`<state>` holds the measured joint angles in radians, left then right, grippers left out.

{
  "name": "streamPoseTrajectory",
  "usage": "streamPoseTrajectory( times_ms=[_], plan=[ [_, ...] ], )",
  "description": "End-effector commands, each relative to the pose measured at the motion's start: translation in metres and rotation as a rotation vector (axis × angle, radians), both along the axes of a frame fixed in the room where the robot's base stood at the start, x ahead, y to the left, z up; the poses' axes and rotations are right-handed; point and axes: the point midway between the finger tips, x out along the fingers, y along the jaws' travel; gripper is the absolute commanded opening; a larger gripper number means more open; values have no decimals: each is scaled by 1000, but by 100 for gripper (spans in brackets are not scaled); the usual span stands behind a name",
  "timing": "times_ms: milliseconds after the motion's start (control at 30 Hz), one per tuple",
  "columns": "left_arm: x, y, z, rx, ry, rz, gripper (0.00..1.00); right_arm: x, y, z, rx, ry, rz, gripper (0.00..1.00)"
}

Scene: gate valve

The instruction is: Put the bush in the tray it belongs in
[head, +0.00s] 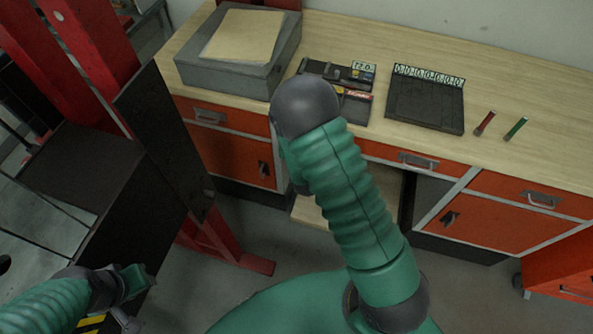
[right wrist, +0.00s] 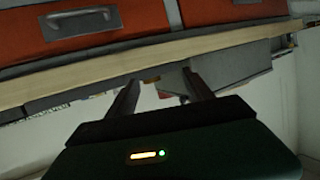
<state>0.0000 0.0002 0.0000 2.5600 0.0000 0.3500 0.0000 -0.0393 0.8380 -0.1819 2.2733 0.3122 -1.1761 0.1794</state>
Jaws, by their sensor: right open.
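I cannot make out the bush for certain in either view. A black tray (head: 425,102) with a row of white-and-green labels lies flat on the bench. To its left is a smaller dark tray or set of trays (head: 355,104) with a green-white label and small coloured parts, partly behind my right arm. My right gripper (right wrist: 160,77) is open at the bench front edge in the right wrist view, with no object visibly held; in the head view my arm hides it. My left gripper (head: 130,290) is low at the left, away from the bench; its jaw opening is unclear.
A grey box (head: 235,65) with a tan sheet on top stands at the bench's left end. Red (head: 485,124) and green (head: 516,129) handled tools lie right of the black tray. The wooden bench top (head: 550,120) is clear further right. A red post (head: 95,45) stands left.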

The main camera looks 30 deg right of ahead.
Motion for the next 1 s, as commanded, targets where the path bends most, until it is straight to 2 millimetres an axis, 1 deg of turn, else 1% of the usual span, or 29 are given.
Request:
streamPoseTrajectory(
  times_ms=[33, 67, 100, 167, 200, 267, 300, 367, 400, 500, 533, 600, 667, 1000],
  plan=[
    [0, 0, 0, 0, 0, 0, 36, -3, 15, 5, 56, 76, 26, 60],
    [0, 0, 0, 0, 0, 0, 36, -8, 26, 4, 88, 135, 46, 60],
    [0, 0, 0, 0, 0, 0, 36, -17, 40, 4, 124, 213, 78, 60],
    [0, 0, 0, 0, 0, 0, 36, -35, 63, 5, 169, 332, 132, 60],
    [0, 0, 0, 0, 0, 0, 36, -50, 78, 7, 191, 413, 172, 60],
    [0, 0, 0, 0, 0, 0, 36, -77, 98, 11, 213, 534, 233, 60],
    [0, 0, 0, 0, 0, 0, 36, -97, 110, 14, 220, 615, 275, 60],
    [0, 0, 0, 0, 0, 0, 36, -129, 123, 20, 219, 729, 330, 60],
    [0, 0, 0, 0, 0, 0, 36, -150, 130, 23, 216, 799, 361, 60],
    [0, 0, 0, 0, 0, 0, 36, -190, 137, 31, 197, 931, 414, 60],
    [0, 0, 0, 0, 0, 0, 36, -199, 138, 32, 193, 958, 423, 60],
    [0, 0, 0, 0, 0, 0, 36, -212, 139, 34, 185, 1001, 437, 60],
    [0, 0, 0, 0, 0, 0, 36, -217, 139, 35, 183, 1018, 442, 60],
    [0, 0, 0, 0, 0, 0, 36, -218, 139, 35, 184, 1019, 441, 60]
  ],
)
